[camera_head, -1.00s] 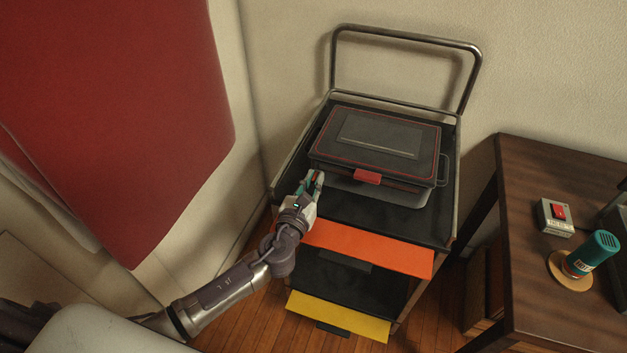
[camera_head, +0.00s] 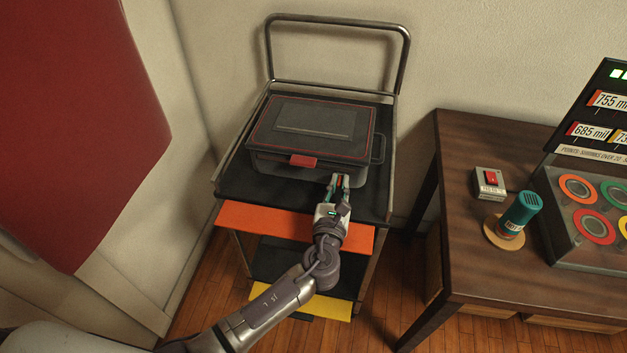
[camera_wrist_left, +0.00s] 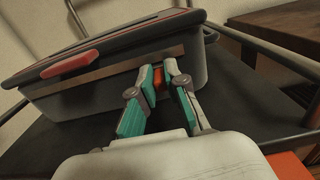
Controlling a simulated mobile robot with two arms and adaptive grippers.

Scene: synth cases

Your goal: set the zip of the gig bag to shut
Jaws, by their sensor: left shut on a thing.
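The gig bag (camera_head: 318,123) is a dark case with red trim, lying flat on the cart's top with its lid down. A red tab (camera_head: 303,160) sits at the front edge of its lid. In the left wrist view a brown band (camera_wrist_left: 105,79) runs along the bag's front side and reaches the fingers. My left gripper (camera_head: 339,181) is at the right part of the bag's front. Its fingers (camera_wrist_left: 159,75) are shut on a small orange-red piece, seemingly the zip pull, mostly hidden between them. My right gripper is not in view.
The cart (camera_head: 228,179) has a tall metal handle (camera_head: 340,25) at the back, with orange and yellow panels below. A wooden table (camera_head: 455,220) stands to the right with a red switch box (camera_head: 490,183), a teal cylinder (camera_head: 520,212) and a game board. A red hanging (camera_head: 70,110) is at left.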

